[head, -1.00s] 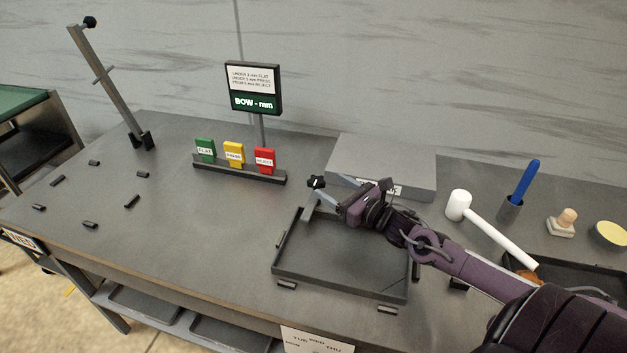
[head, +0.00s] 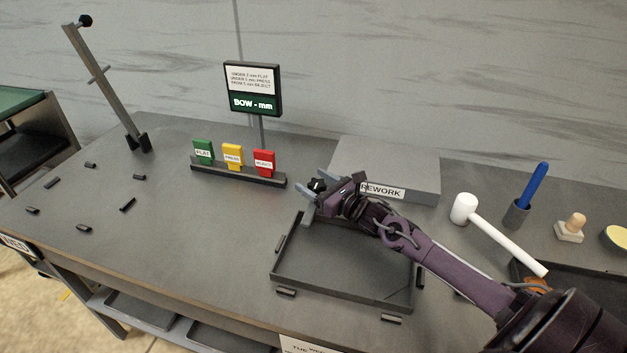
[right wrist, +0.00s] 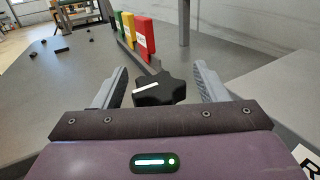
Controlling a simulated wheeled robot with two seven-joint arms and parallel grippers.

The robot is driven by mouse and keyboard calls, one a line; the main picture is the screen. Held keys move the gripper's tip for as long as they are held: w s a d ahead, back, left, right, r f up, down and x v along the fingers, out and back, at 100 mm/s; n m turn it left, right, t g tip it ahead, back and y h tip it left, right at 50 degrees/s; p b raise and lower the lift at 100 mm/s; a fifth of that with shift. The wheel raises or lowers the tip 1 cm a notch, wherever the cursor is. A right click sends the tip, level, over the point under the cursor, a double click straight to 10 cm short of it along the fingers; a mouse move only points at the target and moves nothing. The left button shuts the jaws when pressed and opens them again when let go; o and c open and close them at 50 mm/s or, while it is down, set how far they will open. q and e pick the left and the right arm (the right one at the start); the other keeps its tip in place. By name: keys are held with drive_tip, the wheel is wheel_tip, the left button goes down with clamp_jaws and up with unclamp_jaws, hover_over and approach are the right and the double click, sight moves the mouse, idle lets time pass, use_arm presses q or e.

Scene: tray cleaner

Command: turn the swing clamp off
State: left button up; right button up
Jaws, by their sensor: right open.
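The swing clamp's black star knob (head: 316,185) stands at the back left corner of a dark grey tray (head: 345,287). A white mark shows on the knob in the right wrist view (right wrist: 160,92). The clamp's grey arm (head: 307,214) reaches down over the tray's corner. My right gripper (head: 313,189) is open, with its fingers (right wrist: 162,88) on either side of the knob. Gaps show between knob and fingers, so it is not gripped. My left gripper is not in view.
A grey box labelled REWORK (head: 385,165) stands right behind my right gripper. A rack with green, yellow and red tags (head: 240,172) is to the left. A white mallet (head: 500,234) lies at the right. The table's left middle is mostly clear.

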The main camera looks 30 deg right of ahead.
drive_tip(key=shift+w+a, duration=0.1)
drive_tip(key=shift+w, duration=0.3)
